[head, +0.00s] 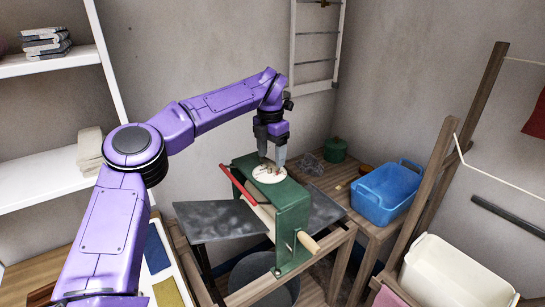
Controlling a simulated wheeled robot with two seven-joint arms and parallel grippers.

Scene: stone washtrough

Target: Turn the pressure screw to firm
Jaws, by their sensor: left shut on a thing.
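A green wringer frame (291,208) stands on a wooden stand, with a wooden crank handle (308,242) at its front. A round white dial (270,176) with small marks sits on top of it. My left gripper (272,160) points straight down over the dial, its fingers closed on the pressure screw at the dial's middle. The fingers mostly hide the screw, and the dial's marks are too small to read. My right gripper is not in view.
A red bar (238,184) runs along the wringer's left side. Dark grey boards (215,222) extend on both sides. A blue tub (385,190) and a green lidded pot (335,149) stand on the bench behind right. A cream bin (455,275) is at front right, beside wooden posts.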

